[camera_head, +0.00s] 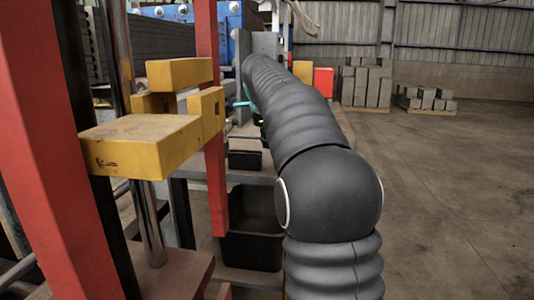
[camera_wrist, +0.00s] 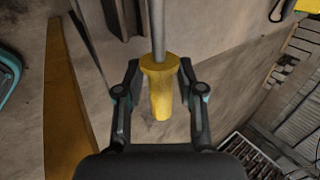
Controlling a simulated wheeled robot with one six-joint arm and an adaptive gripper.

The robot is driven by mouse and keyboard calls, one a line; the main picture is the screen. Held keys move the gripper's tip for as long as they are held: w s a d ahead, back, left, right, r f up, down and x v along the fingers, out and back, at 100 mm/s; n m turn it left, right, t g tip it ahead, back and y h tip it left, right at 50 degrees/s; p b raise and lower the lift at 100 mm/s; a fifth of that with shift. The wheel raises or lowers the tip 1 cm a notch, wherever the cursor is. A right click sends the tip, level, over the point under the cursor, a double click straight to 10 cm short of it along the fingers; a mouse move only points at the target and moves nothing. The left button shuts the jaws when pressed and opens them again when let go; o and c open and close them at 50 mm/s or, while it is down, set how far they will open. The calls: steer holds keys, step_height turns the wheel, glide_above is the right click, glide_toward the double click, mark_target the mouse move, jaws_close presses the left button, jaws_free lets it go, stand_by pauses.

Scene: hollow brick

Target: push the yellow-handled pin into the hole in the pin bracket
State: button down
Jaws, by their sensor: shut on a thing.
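The yellow-handled pin shows in the wrist view, its yellow handle (camera_wrist: 160,95) between the two fingers of my gripper (camera_wrist: 159,68). My gripper is shut on the handle. The grey metal shaft (camera_wrist: 158,25) of the pin runs away from the handle to the top edge of the view, and its far end is out of sight. I cannot make out the pin bracket or its hole for certain in either view. In the head view my dark arm reaches away from the camera and hides the gripper and pin.
In the head view, yellow blocks (camera_head: 150,140) and a red post (camera_head: 212,150) of a machine stand close on the left of my arm. A black bin (camera_head: 252,245) sits low beside it. Stacked grey bricks (camera_head: 366,87) stand at the back. The floor at right is clear.

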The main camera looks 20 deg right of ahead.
steer(key=shift+f+b, duration=2.1)
steer(key=shift+f, duration=0.25)
steer(key=shift+f, duration=0.25)
steer(key=c, duration=0.7)
jaws_free()
steer(key=shift+b, duration=0.35)
